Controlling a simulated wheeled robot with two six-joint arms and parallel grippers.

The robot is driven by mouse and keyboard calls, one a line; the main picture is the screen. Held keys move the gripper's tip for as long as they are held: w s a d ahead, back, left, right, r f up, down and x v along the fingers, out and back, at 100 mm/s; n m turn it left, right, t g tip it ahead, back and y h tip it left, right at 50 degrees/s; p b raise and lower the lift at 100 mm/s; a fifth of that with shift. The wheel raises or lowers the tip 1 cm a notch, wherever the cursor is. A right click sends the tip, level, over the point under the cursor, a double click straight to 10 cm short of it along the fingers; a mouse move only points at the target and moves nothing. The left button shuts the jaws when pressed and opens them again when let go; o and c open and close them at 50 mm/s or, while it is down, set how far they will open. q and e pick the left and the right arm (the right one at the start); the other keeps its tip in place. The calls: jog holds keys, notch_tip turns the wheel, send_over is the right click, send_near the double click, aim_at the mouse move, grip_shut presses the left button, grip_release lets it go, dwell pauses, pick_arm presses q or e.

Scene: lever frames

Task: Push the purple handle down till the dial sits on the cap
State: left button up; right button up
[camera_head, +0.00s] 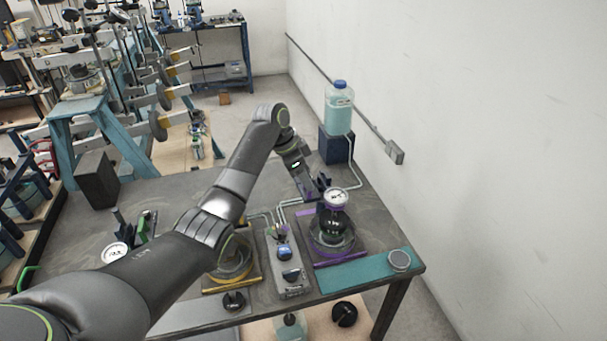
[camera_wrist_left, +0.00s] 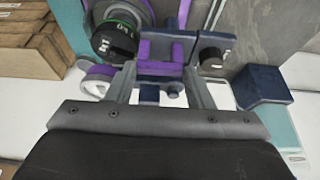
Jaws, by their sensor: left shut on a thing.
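My left gripper (camera_head: 312,190) reaches over the far right part of the table. In the left wrist view its fingers (camera_wrist_left: 163,88) are shut on the purple handle (camera_wrist_left: 160,66), which lies between them. A white-faced dial (camera_head: 336,197) shows beside the gripper, above a dark rounded body (camera_head: 333,224) in a clear round vessel. A white round part with a purple edge (camera_wrist_left: 97,80) shows left of the fingers in the wrist view. The cap is not clearly made out, and I cannot tell whether the dial touches it. My right gripper is not in view.
A grey control box with blue knobs (camera_head: 289,262) stands left of the purple-trimmed vessel. A teal mat (camera_head: 362,274) with a silver round piece (camera_head: 399,260) lies at the front right. A bottle of teal liquid (camera_head: 339,108) stands on a dark blue block behind. The wall is close on the right.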

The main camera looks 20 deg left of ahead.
aim_at(306, 193)
pick_arm(q)
notch_tip(306, 193, down, 5)
jog(key=shift+s+r+b, duration=0.1)
jog(key=shift+r+b, duration=0.05)
jog(key=shift+b, duration=0.75)
jog(key=o, duration=1.4)
